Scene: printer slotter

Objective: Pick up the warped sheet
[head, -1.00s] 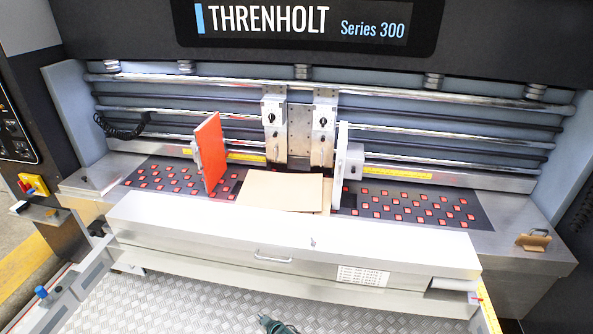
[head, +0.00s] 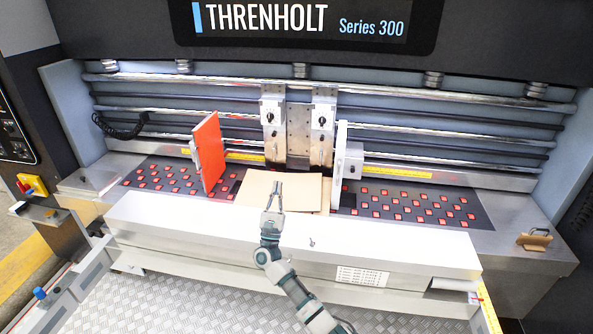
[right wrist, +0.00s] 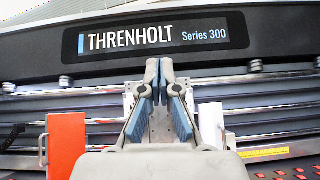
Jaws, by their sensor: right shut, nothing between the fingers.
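Tan cardboard sheets (head: 302,189) lie on the feed table between the orange side guide and the white side guide. The frames do not clearly show which sheet is warped. My right gripper (head: 275,187) is over the front left part of the sheets in the head view. It is shut and empty, and its closed fingertips also show in the right wrist view (right wrist: 159,66). I cannot tell from the head view how far above the sheets it is. The sheets are not visible in the right wrist view. My left gripper is not in view.
The orange guide (head: 208,155) stands left of the sheets and the white guide (head: 340,166) stands right. A metal front beam (head: 400,245) runs before the table. Twin grey blocks (head: 272,120) hang behind the sheets. A small brown piece (head: 535,240) lies at far right.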

